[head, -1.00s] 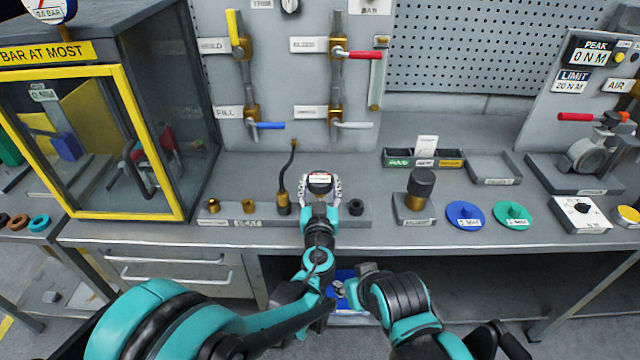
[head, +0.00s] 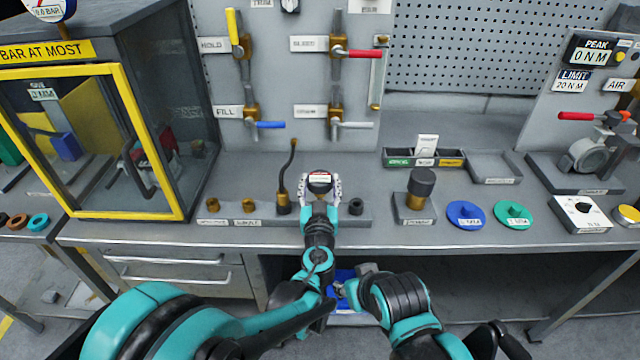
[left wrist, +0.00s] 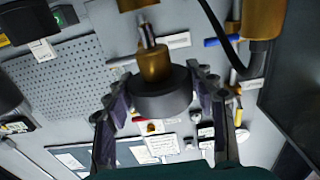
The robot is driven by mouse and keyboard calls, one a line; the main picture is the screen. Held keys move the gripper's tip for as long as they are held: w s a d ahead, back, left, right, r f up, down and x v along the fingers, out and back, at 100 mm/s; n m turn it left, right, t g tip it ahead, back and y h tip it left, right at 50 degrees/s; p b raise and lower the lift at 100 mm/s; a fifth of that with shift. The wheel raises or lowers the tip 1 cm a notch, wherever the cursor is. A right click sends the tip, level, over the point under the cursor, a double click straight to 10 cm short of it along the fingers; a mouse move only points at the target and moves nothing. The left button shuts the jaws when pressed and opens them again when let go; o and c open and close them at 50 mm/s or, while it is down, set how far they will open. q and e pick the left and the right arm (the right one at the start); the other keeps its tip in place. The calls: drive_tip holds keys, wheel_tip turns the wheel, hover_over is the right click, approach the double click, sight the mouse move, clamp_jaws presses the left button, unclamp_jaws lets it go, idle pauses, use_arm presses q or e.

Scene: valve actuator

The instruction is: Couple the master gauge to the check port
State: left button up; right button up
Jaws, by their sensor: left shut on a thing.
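The master gauge, with its dark round head and a white label (head: 320,179), is held between the fingers of my left gripper (head: 320,190), above the grey fitting strip on the bench. In the left wrist view the gauge's dark body (left wrist: 162,92) sits between the two fingers (left wrist: 160,100); its brass neck and thin metal stem point towards a brass fitting (left wrist: 137,4) at the top edge. A gap seems to show between them. I cannot tell which fitting is the check port. My right arm's end is low in the middle; its jaws are unclear.
On the strip stand brass fittings (head: 248,206), a fitting with a curved black hose (head: 284,202) close left of my gripper, and a black cap (head: 356,206) close right. A brass part with a black knob (head: 421,186) stands further right. A yellow-framed cabinet (head: 124,90) is left.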

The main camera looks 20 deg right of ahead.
sight(320, 197)
use_arm(q)
drive_tip(key=shift+f+b, duration=0.85)
drive_tip(key=shift+b, duration=0.05)
idle(0.5)
drive_tip(key=shift+f, duration=0.8)
drive_tip(key=o, duration=1.6)
drive_tip(key=shift+c, duration=0.2)
drive_tip(key=v, duration=0.7)
drive_tip(key=shift+s, duration=0.3)
drive_tip(key=shift+a, duration=0.1)
